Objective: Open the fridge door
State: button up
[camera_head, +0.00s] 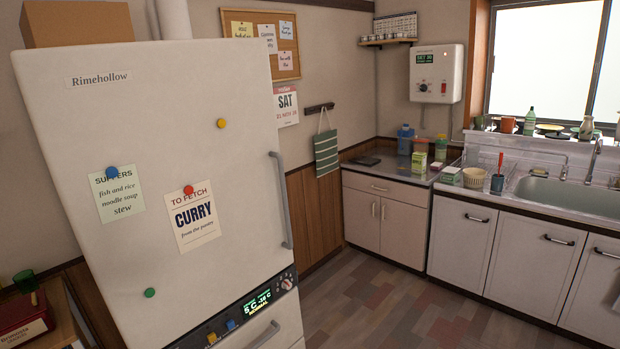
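The fridge (120,260) is tall and off-white and stands at the left, labelled "Rimehollow". Its upper door (235,180) looks shut. A long vertical grey door handle (281,200) runs along the door's right edge. Below the door is a control panel (245,312) with a green lit display and a knob, and a lower handle (262,335) is partly in view at the bottom edge. Two notes and several round magnets are on the door. My gripper is not in view, so its place relative to the handle does not show.
A cardboard box (75,24) sits on top of the fridge. A low cabinet (386,215) and a sink counter (530,200) line the back and right. The tiled floor (400,305) right of the fridge is clear. A small wooden stand (62,315) is at lower left.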

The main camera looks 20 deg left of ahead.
aim_at(164, 161)
jog(key=i, duration=1.65)
jog(key=u, duration=1.05)
